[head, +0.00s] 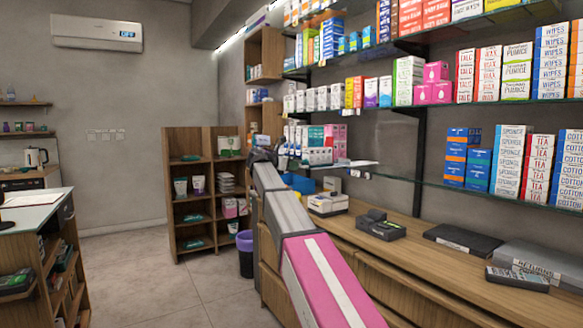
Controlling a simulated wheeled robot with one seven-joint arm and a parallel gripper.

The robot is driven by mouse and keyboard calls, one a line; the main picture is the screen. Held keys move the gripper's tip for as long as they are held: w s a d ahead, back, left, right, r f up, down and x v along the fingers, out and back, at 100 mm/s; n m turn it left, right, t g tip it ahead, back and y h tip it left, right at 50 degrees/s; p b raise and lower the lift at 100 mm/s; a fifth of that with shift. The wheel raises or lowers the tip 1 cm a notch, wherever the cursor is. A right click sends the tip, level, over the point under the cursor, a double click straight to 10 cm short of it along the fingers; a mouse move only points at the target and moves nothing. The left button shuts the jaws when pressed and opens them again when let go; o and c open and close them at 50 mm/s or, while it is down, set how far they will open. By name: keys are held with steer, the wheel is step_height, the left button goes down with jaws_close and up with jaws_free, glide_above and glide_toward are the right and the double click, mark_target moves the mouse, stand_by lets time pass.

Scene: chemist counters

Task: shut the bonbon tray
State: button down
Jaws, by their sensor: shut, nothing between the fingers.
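No thing that I can surely name as the bonbon tray shows in the head view. The wooden counter (366,258) on the right has drawer fronts along its front, partly hidden by my arm. My arm reaches up from the bottom middle, with its far end in front of the counter's far end and the shelves. My gripper (280,142) is small and dark at that far end, hard to tell from the stock behind it. It is shut and holds nothing.
On the counter lie a white box (328,204), a dark card terminal (381,227), a flat black case (463,240) and a grey box (545,264). Glass shelves of cartons hang above. A wooden shelf unit (175,145) and purple-rimmed bin (245,254) stand behind. The floor at left centre is clear.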

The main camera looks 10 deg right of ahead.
mark_target(331, 161)
steer(key=r+x, duration=0.1)
steer(key=x, duration=0.5)
steer(key=r+x, duration=0.1)
steer(key=x, duration=0.6)
steer(key=d+r+x, duration=0.1)
steer(key=r+x, duration=0.1)
steer(key=x, duration=0.5)
steer(key=shift+d+r, duration=0.1)
steer(key=shift+d, duration=0.1)
steer(key=shift+r, duration=0.1)
